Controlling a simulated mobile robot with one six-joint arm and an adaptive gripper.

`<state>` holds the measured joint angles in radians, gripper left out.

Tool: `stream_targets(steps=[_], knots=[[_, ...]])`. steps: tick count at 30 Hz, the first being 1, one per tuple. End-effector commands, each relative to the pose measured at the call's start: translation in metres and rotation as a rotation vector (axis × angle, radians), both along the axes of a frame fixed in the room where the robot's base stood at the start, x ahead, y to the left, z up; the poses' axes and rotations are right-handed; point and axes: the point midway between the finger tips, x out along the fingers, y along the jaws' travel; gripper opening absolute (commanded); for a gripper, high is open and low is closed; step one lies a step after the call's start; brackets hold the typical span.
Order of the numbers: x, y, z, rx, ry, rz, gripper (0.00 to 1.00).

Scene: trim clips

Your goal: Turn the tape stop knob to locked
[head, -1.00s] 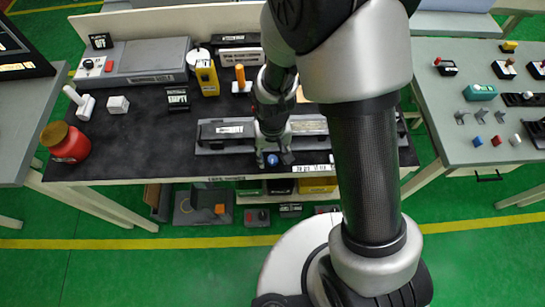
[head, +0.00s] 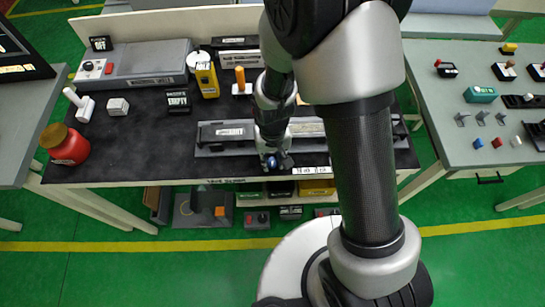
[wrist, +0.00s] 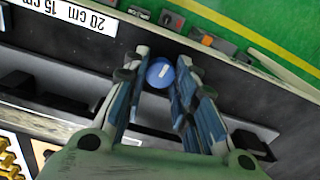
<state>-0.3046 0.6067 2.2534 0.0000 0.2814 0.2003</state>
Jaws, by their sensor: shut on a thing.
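The tape stop knob is a small round blue knob (wrist: 160,74) with a short white mark on its face. In the wrist view it sits between the fingertips of my gripper (wrist: 162,64), near the white length strip (wrist: 73,14) printed with 20 cm and 15 cm. My gripper is shut on the knob, one finger on each side. In the head view my gripper (head: 273,162) is at the front edge of the dark bench. The knob shows there as a small blue spot, and its mark is too small to read.
A long grey fixture (head: 215,151) lies behind my gripper. A red jar (head: 71,150) stands at the bench's left front, with a yellow block (head: 207,81) farther back. Boxes fill the low shelf under the bench. The bench's left middle is mostly clear.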

Motion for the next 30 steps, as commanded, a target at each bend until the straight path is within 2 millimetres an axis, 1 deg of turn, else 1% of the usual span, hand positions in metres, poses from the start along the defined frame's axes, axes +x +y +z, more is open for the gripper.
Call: stream_targets(steps=[1,3,4,7,12,20,21,30], knots=[[0.0000,0.0000,0.0001,0.000,0.000,0.000,0.07],[0.0000,0.0000,0.0001,0.000,0.000,0.000,0.03],[0.0000,0.0000,0.0001,0.000,0.000,0.000,0.02],[0.0000,0.0000,0.0000,0.000,0.000,0.026,0.02],[0.0000,0.0001,0.0000,0.000,0.000,0.126,0.02],[-0.0001,0.0001,0.0000,0.000,0.000,0.140,0.02],[-0.0001,0.0001,0.0000,0.000,0.000,0.140,0.26],[0.0000,0.0001,0.0000,0.000,0.000,0.139,0.46]])
